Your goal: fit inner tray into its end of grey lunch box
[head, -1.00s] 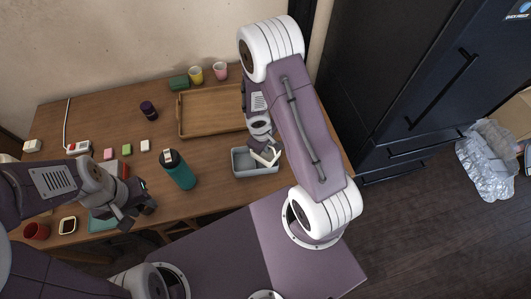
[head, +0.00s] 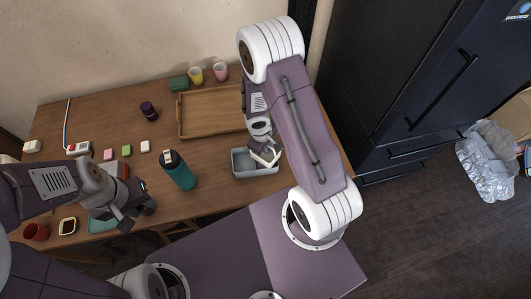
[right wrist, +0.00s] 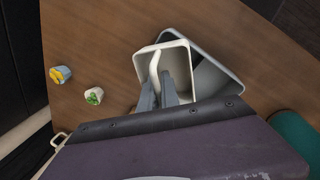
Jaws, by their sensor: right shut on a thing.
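The grey lunch box (head: 240,172) stands on the wooden table, and its open inside also shows in the right wrist view (right wrist: 232,75). The cream inner tray (head: 268,157) is at the right end of the box in the head view. In the right wrist view the tray (right wrist: 181,52) is tilted against the box and overlaps one end of it; I cannot tell how deep it sits. My right gripper (right wrist: 158,88) is shut on a thin cream wall of the tray. My left gripper (head: 136,215) is open and empty, away at the table's front left.
A teal bottle (head: 179,170) stands left of the box. A wooden tray (head: 205,133) lies behind it. Two small cups, one with yellow (right wrist: 61,75) and one with green (right wrist: 94,96), stand near the box. My right arm hides part of the table.

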